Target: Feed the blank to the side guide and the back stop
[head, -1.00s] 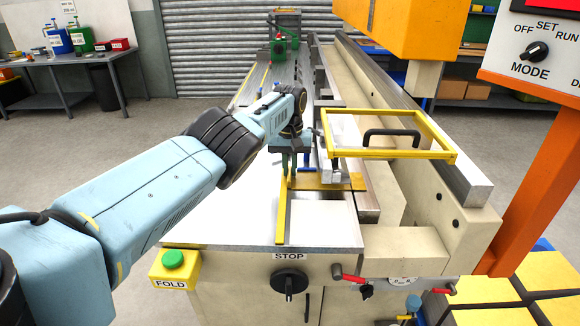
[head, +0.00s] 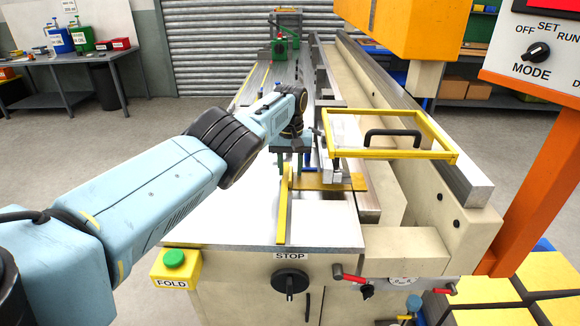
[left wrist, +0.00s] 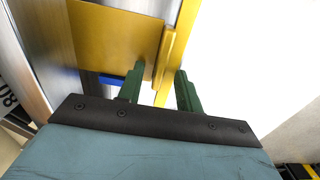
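The blank, a flat gold sheet (head: 340,182), lies on the machine bed under the front of the yellow frame; part of it is hidden. The side guide, a yellow bar (head: 283,215), stands on the white table along the blank's left edge. In the left wrist view the blank (left wrist: 115,35) meets or nearly meets the guide (left wrist: 183,35). My left gripper (head: 290,165) is low at the guide, its green fingers apart. In the left wrist view the open fingers (left wrist: 160,90) straddle the line of the guide's end. I cannot clearly pick out the back stop. My right gripper is out of view.
A yellow guard frame (head: 390,154) with a black handle stands over the bed to the right. The orange press head (head: 415,25) hangs above. A green FOLD button (head: 174,258) and a STOP knob (head: 289,281) sit at the front. The white table is clear on the left.

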